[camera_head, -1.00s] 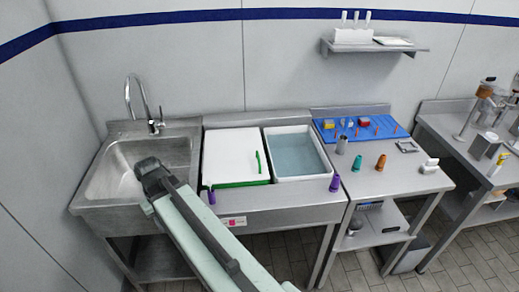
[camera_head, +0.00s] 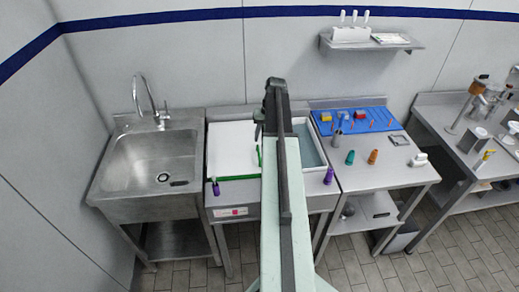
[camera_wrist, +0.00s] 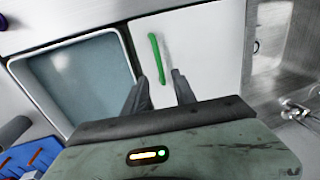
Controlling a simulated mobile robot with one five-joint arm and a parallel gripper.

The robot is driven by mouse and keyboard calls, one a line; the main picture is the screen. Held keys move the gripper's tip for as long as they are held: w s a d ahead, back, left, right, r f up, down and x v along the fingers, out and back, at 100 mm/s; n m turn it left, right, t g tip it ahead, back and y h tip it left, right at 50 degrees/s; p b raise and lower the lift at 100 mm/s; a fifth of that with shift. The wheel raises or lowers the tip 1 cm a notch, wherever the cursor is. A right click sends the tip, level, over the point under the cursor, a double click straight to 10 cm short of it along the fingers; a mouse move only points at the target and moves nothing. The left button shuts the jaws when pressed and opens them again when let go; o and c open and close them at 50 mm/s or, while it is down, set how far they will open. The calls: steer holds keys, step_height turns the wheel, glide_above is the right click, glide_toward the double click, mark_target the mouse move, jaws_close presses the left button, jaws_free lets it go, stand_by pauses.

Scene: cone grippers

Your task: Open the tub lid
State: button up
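The white tub lid (camera_head: 232,147) lies flat over the left tub, beside the sink. Its green handle (camera_wrist: 156,58) is a thin bar on top of the lid. In the head view my arm covers the lid's right side and part of the handle. In the wrist view the lid (camera_wrist: 205,45) is ahead of my gripper (camera_wrist: 160,76). The two dark fingers are apart with nothing held between them, and the handle appears between and beyond their tips. I cannot tell the height of the fingers above the lid.
An open tub of bluish liquid (camera_wrist: 80,75) adjoins the lid. Purple cones (camera_head: 215,187) (camera_head: 328,176) stand at the counter's front edge. A steel sink (camera_head: 150,160) with a tall tap (camera_head: 158,110) is at left. A blue mat (camera_head: 385,118) with small items is at right.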

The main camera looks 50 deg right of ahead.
mark_target(258, 150)
steer(key=f+b, duration=0.1)
steer(key=f, duration=0.1)
steer(key=f+b, duration=0.2)
steer(key=a+f+b, duration=0.1)
steer(key=f+b, duration=0.1)
steer(key=shift+w+f, duration=0.1)
steer(key=shift+w, duration=0.25)
jaws_close()
stand_by(0.8)
